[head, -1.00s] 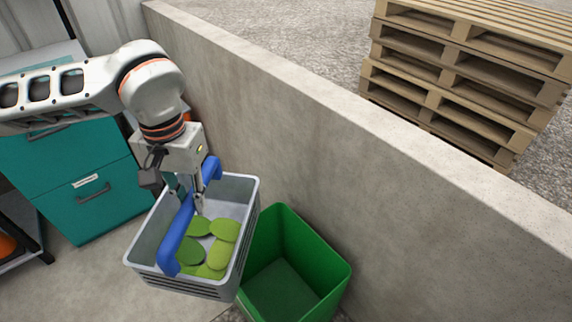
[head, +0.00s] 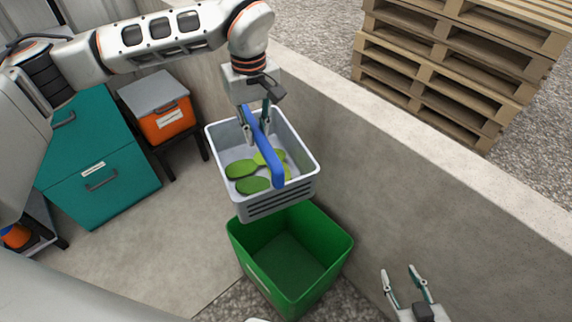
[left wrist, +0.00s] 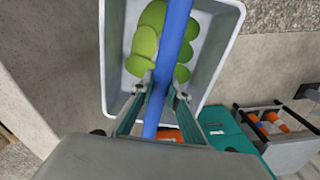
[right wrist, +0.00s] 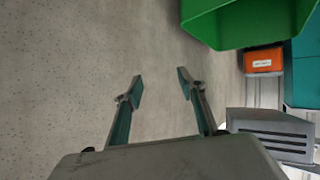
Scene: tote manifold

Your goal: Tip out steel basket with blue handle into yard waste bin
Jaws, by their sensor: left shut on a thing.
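The steel basket (head: 305,183) is grey, with a blue handle (head: 265,148) across its top and several green pieces (head: 252,184) inside. My left gripper (head: 257,138) is shut on the handle; the left wrist view shows its fingers (left wrist: 160,98) on either side of the blue bar (left wrist: 170,60). The basket hangs roughly level. The green yard waste bin (head: 292,250) stands below it and slightly nearer, and its visible inside is empty. My right gripper (head: 402,282) is open and empty, right of the bin; it also shows in the right wrist view (right wrist: 157,82).
A concrete wall (head: 400,170) runs behind and right of the bin. A teal cabinet (head: 100,165) and an orange box with a grey lid (head: 165,122) on a dark stand are at left. Pallets (head: 450,60) are stacked beyond the wall.

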